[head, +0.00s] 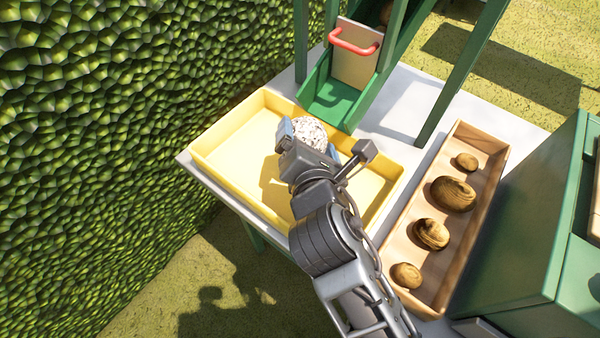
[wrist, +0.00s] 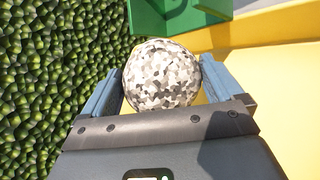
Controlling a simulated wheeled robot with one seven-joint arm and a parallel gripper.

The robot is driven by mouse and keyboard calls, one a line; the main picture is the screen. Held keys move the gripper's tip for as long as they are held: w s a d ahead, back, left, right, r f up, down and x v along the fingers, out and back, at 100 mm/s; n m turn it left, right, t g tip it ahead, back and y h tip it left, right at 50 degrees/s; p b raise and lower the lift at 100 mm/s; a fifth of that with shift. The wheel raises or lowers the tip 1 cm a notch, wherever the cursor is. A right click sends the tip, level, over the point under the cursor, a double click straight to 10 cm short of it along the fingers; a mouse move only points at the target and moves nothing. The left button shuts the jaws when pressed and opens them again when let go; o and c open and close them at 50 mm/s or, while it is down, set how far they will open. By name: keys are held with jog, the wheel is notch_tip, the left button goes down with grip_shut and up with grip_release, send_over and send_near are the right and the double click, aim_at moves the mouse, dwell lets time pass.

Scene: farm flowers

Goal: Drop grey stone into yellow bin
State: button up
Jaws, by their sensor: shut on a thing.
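The grey stone (head: 309,132) is round, speckled white and grey. My gripper (head: 311,140) is shut on it, with the blue fingers on either side. In the wrist view the stone (wrist: 161,76) sits between the two fingers of my gripper (wrist: 162,85). The yellow bin (head: 225,132) is a shallow open tray on the pale table. In the head view the stone shows over the bin's far part; its exact height above the floor of the bin is hard to tell. Part of the bin is hidden behind my arm.
A green chute (head: 337,105) with a red-handled gate (head: 354,66) stands behind the bin. To the right, a wooden tray (head: 464,140) holds several brown, wood-like round objects. A green cabinet (head: 525,230) stands at the far right. A leafy hedge (head: 110,110) borders the left.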

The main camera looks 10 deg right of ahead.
jog(key=shift+f+b, duration=1.5)
jog(key=shift+b, duration=0.1)
jog(key=o, duration=1.4)
jog(key=shift+f, duration=0.1)
jog(key=v, duration=0.8)
jog(key=shift+w, duration=0.1)
